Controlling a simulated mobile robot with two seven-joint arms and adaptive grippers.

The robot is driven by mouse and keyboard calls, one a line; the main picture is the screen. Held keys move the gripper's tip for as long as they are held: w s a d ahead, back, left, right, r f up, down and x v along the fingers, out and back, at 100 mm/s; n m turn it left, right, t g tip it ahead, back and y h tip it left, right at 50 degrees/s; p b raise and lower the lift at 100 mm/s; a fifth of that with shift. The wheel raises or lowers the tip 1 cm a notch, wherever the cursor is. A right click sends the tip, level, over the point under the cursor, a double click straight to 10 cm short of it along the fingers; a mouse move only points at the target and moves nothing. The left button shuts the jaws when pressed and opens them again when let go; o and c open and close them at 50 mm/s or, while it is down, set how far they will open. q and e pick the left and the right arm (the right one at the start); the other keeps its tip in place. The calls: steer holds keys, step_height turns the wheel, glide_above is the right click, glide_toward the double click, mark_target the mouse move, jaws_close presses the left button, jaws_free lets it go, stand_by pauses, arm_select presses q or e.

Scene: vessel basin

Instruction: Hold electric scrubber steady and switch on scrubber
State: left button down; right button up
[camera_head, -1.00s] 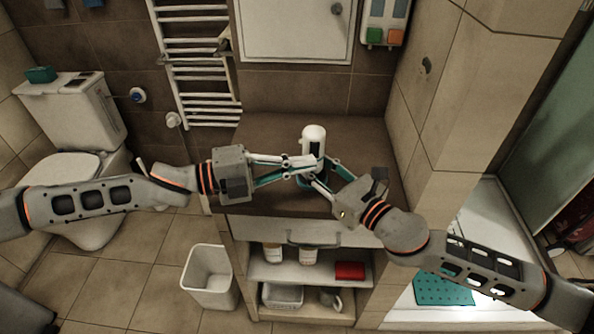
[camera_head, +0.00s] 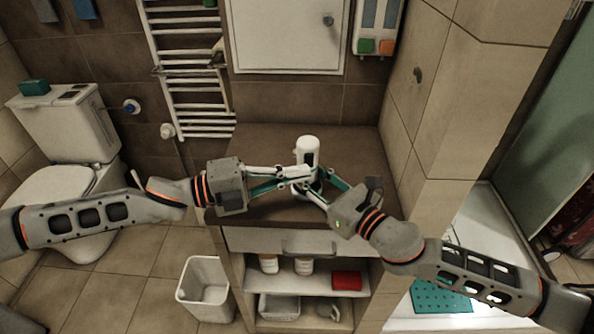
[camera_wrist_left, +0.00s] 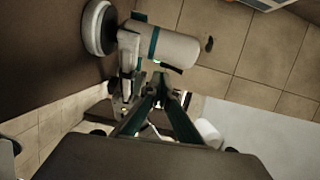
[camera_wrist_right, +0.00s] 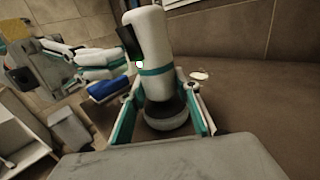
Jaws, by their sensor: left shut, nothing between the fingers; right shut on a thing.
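The electric scrubber (camera_head: 307,153) is white with a teal band and a dark round base, and stands upright on the brown counter. It also shows in the left wrist view (camera_wrist_left: 175,48) and the right wrist view (camera_wrist_right: 150,45). My right gripper (camera_head: 312,186) is shut around the lower part of the scrubber; its fingers flank the scrubber in the right wrist view (camera_wrist_right: 165,118). My left gripper (camera_head: 302,174) is shut and empty, its fingertips close to the scrubber's front left side. Whether they touch it I cannot tell. A small dark patch and a light spot show on the scrubber's side.
A drawer and shelves with bottles and a red item (camera_head: 346,280) lie below. A tiled wall (camera_head: 425,130) rises close on the right; a white bin (camera_head: 206,292) stands left of the cabinet.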

arm_select(q)
steer(key=s+a, duration=0.6)
steer(key=a, duration=0.3)
steer(key=shift+s+f, duration=0.25)
steer(key=shift+f, duration=0.1)
steer(key=shift+a, duration=0.1)
arm_select(e)
steer(key=o, duration=1.4)
